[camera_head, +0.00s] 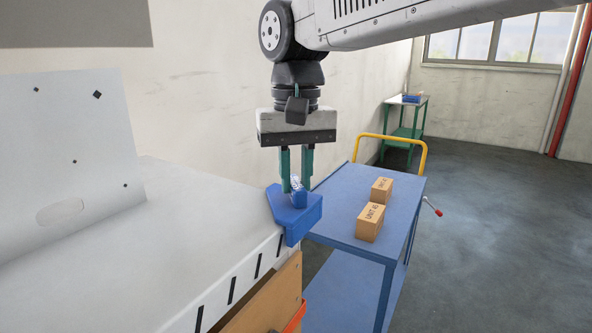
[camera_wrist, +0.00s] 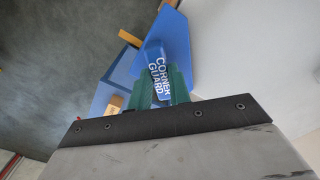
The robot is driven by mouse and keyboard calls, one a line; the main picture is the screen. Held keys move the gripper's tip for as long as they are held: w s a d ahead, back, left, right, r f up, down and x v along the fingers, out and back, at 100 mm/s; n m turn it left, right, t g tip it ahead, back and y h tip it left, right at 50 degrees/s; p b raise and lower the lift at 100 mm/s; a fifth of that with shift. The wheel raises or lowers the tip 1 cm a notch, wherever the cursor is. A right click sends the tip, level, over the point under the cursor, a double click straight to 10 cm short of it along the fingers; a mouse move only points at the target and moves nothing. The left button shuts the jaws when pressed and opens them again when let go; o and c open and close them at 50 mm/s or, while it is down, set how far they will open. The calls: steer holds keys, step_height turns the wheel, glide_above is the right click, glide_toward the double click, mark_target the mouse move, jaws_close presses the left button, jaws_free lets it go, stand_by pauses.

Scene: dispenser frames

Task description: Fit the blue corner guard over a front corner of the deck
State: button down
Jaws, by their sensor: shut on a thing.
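The blue corner guard (camera_head: 290,222) is at the near right corner of the pale deck (camera_head: 195,225) in the head view. It overlaps the deck's corner there, and I cannot tell whether it is fully seated. My gripper (camera_head: 297,184) points down with its green fingers shut on the guard's raised grip. In the wrist view the guard (camera_wrist: 178,45) shows the words "CORNER GUARD" on its grip, between the green fingers (camera_wrist: 161,88). The deck (camera_wrist: 240,45) lies beside it on the right.
A blue cart (camera_head: 345,195) with a yellow handle stands right of the deck and carries two small cartons (camera_head: 370,222). A green-legged table (camera_head: 405,118) stands at the back. An upright pale panel (camera_head: 70,165) rises on the deck's left. The floor (camera_head: 500,220) at right is clear.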

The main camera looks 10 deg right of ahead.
steer(key=c, duration=1.2)
jaws_free()
steer(key=shift+c, duration=0.2)
